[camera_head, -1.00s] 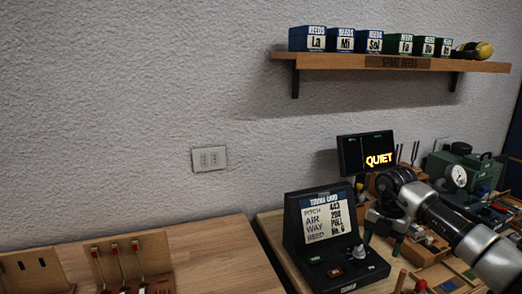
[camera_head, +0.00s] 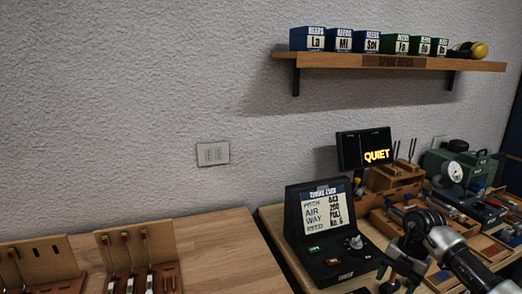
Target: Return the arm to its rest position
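My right arm comes in from the lower right. Its gripper (camera_head: 399,278) is over the front part of the right-hand bench, just right of the black card console. Its two fingers point down and look spread apart, with nothing visible between them. The fingertips are small and dark here. My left gripper is not in view.
The black console (camera_head: 302,237) with a tuning card stands left of my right gripper. Behind are a display reading QUIET (camera_head: 350,152), a wooden block with tuning forks (camera_head: 394,177) and a green machine with a gauge (camera_head: 437,159). The left bench (camera_head: 215,240) has bare room.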

